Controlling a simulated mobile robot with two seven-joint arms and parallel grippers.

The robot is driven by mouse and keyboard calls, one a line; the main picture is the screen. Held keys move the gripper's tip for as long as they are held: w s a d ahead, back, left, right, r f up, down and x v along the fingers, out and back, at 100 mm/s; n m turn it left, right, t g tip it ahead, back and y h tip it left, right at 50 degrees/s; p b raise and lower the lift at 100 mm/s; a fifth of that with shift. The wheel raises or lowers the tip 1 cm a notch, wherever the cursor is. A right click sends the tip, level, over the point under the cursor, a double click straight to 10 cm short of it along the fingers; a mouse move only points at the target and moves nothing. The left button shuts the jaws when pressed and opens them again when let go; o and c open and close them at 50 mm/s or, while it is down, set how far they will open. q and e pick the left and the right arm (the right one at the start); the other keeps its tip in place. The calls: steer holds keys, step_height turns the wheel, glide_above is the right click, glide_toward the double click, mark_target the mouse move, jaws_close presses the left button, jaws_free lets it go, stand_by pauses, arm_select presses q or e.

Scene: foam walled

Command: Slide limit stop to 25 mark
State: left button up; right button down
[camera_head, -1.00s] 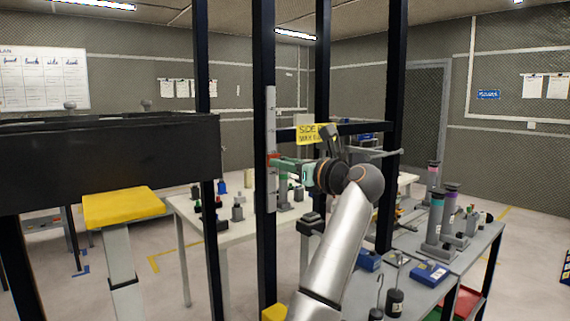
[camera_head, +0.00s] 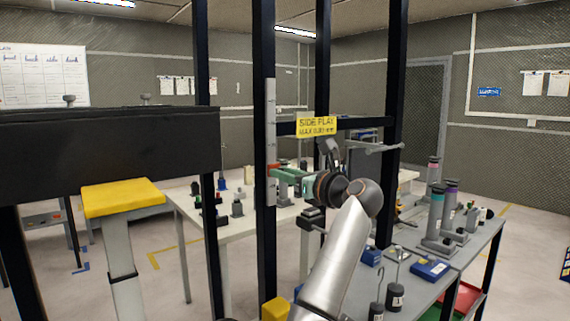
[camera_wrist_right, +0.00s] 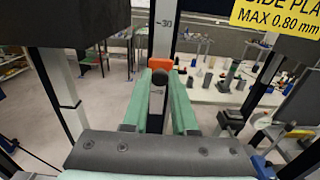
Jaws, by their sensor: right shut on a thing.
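The limit stop is a small orange-red block (camera_head: 273,171) on an upright pale scale (camera_head: 271,110) fixed to a black post. In the right wrist view the stop (camera_wrist_right: 160,63) has a dark round knob (camera_wrist_right: 159,79) facing me, and sits below the printed 30 mark (camera_wrist_right: 165,23). A 25 mark cannot be read; the scale behind and below the stop is hidden. My right gripper (camera_head: 280,173), with green fingers, is shut on the stop's knob; the fingertips (camera_wrist_right: 160,82) lie either side of it. My left gripper is not in view.
A yellow SIDE PLAY sign (camera_head: 317,125) hangs on a crossbar right of the scale. Black posts (camera_head: 323,60) stand around my right arm. A large black box (camera_head: 110,150) is at left. A white table (camera_head: 190,210) and a grey bench (camera_head: 440,275) hold several small parts.

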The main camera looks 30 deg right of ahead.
steer(key=shift+f, duration=0.5)
steer(key=c, duration=0.7)
jaws_free()
steer(key=shift+s+d, duration=0.15)
steer(key=shift+s, duration=1.95)
steer(key=shift+s+d, duration=0.2)
steer(key=shift+s, duration=1.85)
steer(key=shift+s+d, duration=0.15)
steer(key=shift+s, duration=1.95)
